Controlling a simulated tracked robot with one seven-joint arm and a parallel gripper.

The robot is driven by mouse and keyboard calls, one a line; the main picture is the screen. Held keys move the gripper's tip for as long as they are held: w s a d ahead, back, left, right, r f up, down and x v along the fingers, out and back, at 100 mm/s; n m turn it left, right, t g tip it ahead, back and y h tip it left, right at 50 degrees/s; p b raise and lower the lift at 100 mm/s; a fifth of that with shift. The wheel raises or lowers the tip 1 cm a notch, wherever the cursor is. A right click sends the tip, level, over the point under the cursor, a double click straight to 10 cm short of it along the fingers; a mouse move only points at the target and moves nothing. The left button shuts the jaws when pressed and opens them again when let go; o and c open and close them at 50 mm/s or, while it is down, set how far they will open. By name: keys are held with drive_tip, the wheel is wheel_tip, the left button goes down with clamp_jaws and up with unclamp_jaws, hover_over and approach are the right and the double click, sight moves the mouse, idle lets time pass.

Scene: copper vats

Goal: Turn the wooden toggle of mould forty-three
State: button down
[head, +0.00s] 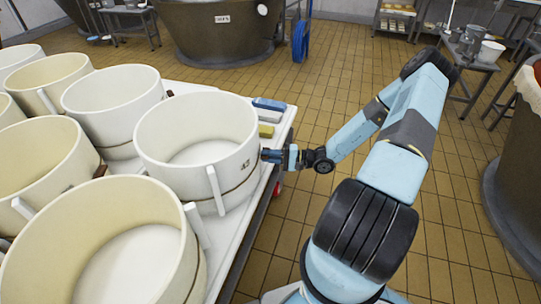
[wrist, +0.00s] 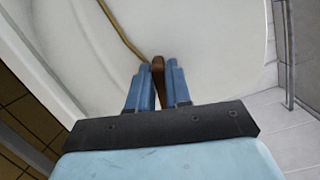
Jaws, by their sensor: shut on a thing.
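Mould forty-three (head: 197,140) is a white round tub with "43" on its side and a thin brown cord around it. It stands at the right edge of the white table in the head view. My gripper (head: 267,155) reaches its right side from the right. In the wrist view the brown wooden toggle (wrist: 158,80) stands between the two blue fingers of my gripper (wrist: 158,84), which is shut on it. The cord (wrist: 124,31) runs up and left from the toggle across the white wall. The toggle is hidden by the fingers in the head view.
Several other white moulds (head: 112,102) crowd the table to the left. A blue brush (head: 269,104) and a yellow block (head: 266,131) lie behind mould forty-three on the table (head: 236,227). A dark vat (head: 220,35) stands at the back. Tiled floor is open behind my arm.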

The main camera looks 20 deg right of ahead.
drive_tip(key=shift+s+f+n, duration=0.1)
drive_tip(key=shift+f+n, duration=0.1)
drive_tip(key=shift+n, duration=0.55)
drive_tip(key=shift+f+n, duration=0.2)
drive_tip(key=shift+n, duration=0.55)
drive_tip(key=shift+f, duration=0.1)
drive_tip(key=c, duration=1.1)
unclamp_jaws()
drive_tip(key=shift+c, duration=0.2)
drive_tip(key=shift+d, duration=0.1)
drive_tip(key=shift+s+d, duration=0.1)
drive_tip(key=shift+d, duration=0.15)
drive_tip(key=v, duration=1.3)
